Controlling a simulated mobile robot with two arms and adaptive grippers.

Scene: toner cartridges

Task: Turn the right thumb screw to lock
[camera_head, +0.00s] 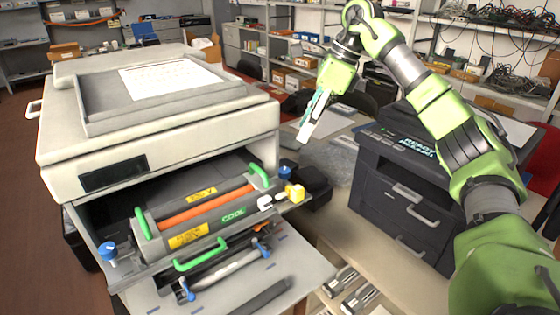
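The large beige printer (160,110) stands at the left with its front open. A grey unit with an orange roller, marked COOL (205,215), sits in the opening with green handles. A blue thumb screw (286,170) is at the opening's right side, partly hidden. Another blue thumb screw (108,251) is at the left side. I cannot tell whether either is locked. My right gripper (308,130) hangs in the air right of the printer, above and apart from the right screw. Its fingers point down, seen from the side, so their opening is unclear. My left gripper is out of view.
A yellow connector (294,192) and a white connector (265,202) sit at the unit's right end. The lowered front door (300,265) juts forward. A dark printer (400,185) stands on the table at right, partly behind my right arm. Shelves fill the back.

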